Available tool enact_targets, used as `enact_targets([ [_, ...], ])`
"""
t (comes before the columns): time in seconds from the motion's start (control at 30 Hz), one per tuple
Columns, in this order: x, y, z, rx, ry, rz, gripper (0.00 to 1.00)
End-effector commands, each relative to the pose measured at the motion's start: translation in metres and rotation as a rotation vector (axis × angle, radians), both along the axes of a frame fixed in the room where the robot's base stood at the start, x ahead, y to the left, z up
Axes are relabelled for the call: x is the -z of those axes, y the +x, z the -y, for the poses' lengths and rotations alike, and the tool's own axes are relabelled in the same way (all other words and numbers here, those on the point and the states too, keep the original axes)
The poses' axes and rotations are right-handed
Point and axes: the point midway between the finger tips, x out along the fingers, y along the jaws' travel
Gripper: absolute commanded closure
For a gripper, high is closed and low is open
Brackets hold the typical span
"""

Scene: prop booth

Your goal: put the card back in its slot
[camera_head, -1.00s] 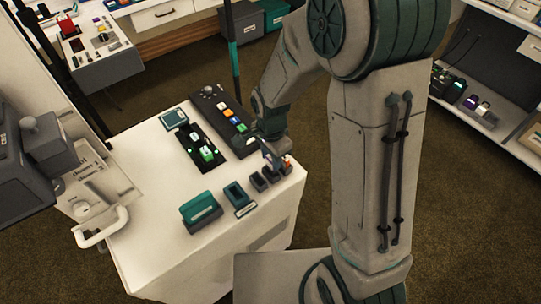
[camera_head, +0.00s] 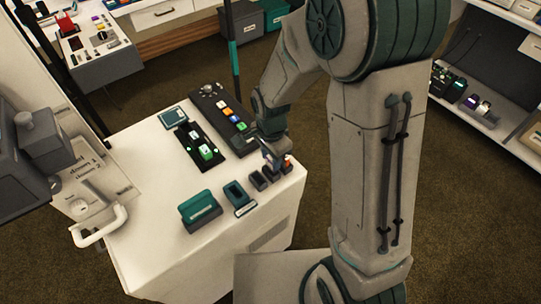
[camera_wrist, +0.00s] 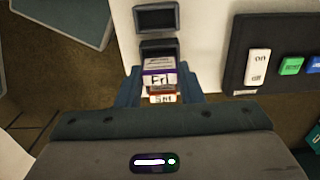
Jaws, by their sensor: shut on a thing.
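My gripper (camera_wrist: 161,84) is shut on a card with a purple-edged label reading "Fri" (camera_wrist: 159,66). In the head view my gripper (camera_head: 271,148) is low over the right end of the row of small dark slots. Two slots, the far one (camera_wrist: 156,18) and the nearer one (camera_wrist: 158,44), show dark and empty ahead of the card in the wrist view. An orange card marked "Sat" (camera_wrist: 162,98) shows just behind the held card, partly hidden. I cannot tell whether the held card's lower end is inside a slot.
A button panel (camera_head: 225,118) lies along the white table's back edge (camera_head: 145,150). A black tray with a green block (camera_head: 206,153) is left of it. A teal holder (camera_head: 199,207) and a small teal-lined box (camera_head: 236,194) stand near the front. The table's left part is clear.

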Motion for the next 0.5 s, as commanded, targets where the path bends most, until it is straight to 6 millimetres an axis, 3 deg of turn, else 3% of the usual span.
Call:
enact_targets([
  [0.5, 0.0107, -0.0002, -0.0001, 0.0, 0.0, 0.0, 0.92],
])
